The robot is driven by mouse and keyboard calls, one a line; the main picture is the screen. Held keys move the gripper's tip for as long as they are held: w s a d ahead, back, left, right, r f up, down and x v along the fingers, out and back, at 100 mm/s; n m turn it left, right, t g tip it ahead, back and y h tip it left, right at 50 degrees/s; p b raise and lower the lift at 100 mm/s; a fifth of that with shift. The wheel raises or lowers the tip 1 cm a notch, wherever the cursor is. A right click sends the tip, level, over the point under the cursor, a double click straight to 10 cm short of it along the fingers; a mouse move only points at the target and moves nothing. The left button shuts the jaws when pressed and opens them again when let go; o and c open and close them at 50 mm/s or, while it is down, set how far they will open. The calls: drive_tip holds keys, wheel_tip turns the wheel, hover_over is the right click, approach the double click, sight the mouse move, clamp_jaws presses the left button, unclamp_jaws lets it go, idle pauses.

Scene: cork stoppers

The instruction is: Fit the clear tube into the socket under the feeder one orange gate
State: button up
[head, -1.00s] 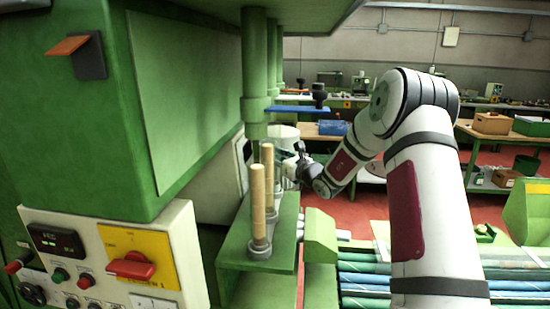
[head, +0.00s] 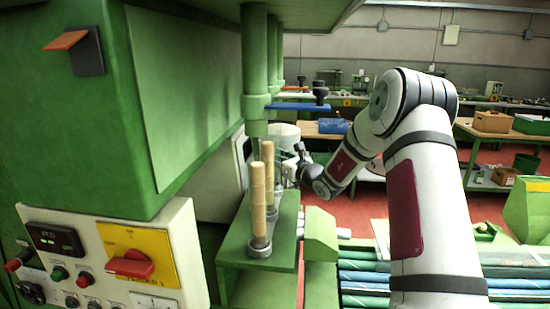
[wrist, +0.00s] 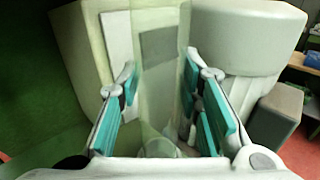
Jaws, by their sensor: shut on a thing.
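The clear tube (wrist: 158,105) is a pale see-through column between the teal finger pads in the wrist view. My gripper (wrist: 162,118) is shut on it. A pale round shape shows near the tube's lower end, but I cannot tell whether it is a socket. In the head view my gripper (head: 291,171) is small, behind the cork columns, and the tube is hard to make out there. An orange plate (head: 66,43) sits on a dark bracket on the green cabinet. No orange gate shows on the green feeder pipe (head: 255,65).
Two tall cork columns (head: 258,205) stand in grey collars (head: 259,247) on the green shelf (head: 232,245). A blue gate (head: 297,107) with a black knob juts out above. The control panel (head: 115,260) is at lower left.

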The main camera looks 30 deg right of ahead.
drive_tip(key=shift+f, duration=0.25)
drive_tip(key=o, duration=1.2)
drive_tip(key=shift+o, duration=0.2)
drive_tip(key=s+d, duration=0.2)
drive_tip(key=s, duration=0.9)
drive_tip(key=shift+s+d, duration=0.15)
drive_tip(key=shift+s, duration=0.25)
